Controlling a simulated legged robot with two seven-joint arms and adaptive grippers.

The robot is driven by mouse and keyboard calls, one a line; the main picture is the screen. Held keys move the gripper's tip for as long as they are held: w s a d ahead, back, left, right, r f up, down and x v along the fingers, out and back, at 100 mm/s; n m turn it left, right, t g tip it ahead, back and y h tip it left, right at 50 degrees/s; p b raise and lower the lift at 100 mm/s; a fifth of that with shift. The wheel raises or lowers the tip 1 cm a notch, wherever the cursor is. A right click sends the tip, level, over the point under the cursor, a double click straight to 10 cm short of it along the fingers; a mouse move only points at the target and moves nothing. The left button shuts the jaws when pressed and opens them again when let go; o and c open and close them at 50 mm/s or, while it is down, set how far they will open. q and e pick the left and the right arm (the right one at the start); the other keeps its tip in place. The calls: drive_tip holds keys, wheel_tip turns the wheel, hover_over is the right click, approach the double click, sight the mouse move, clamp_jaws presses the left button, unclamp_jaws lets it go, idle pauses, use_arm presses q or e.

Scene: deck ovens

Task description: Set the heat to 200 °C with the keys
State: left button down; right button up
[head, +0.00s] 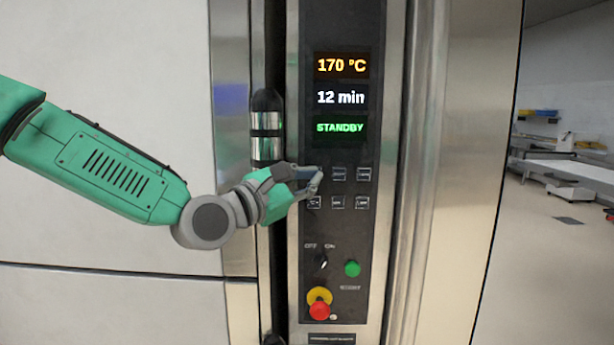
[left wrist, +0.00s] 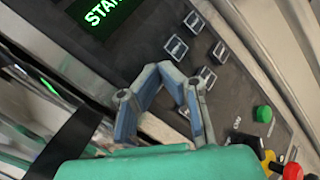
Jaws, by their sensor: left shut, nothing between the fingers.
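The dark control panel (head: 338,230) shows an orange display (head: 341,65) reading 170 °C. Below it a white display (head: 341,97) reads 12 min and a green one (head: 340,128) reads STANDBY. Small square keys stand in two rows: an upper middle key (head: 339,173), an upper right key (head: 364,174) and a lower row (head: 338,202). My left gripper (head: 318,180) is shut and empty, in front of the upper left key position, which it hides. In the left wrist view its fingertips (left wrist: 170,70) are beside the keys (left wrist: 175,47); contact cannot be told. My right gripper is out of view.
Below the keys are a black rotary switch (head: 321,262), a green button (head: 352,268) and a red stop button (head: 319,309) on a yellow collar. A black and chrome vertical handle (head: 266,125) stands left of the panel, close to my left wrist.

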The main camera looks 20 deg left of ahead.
use_arm(q)
drive_tip(key=shift+w+d+r, duration=0.1)
drive_tip(key=shift+w+d, duration=0.05)
drive_tip(key=shift+d, duration=0.75)
drive_tip(key=shift+w+d, duration=0.15)
drive_tip(key=shift+d, duration=0.25)
drive_tip(key=shift+w+a, duration=0.1)
drive_tip(key=shift+a, duration=1.05)
drive_tip(key=shift+s+d, duration=0.35)
drive_tip(key=shift+d, duration=0.45)
drive_tip(key=shift+s+d, duration=0.3)
drive_tip(key=shift+s, duration=0.1)
drive_tip(key=shift+s+a, duration=0.1)
drive_tip(key=shift+a, duration=0.55)
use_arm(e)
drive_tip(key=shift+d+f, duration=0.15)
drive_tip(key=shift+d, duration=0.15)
use_arm(q)
drive_tip(key=shift+d, duration=0.15)
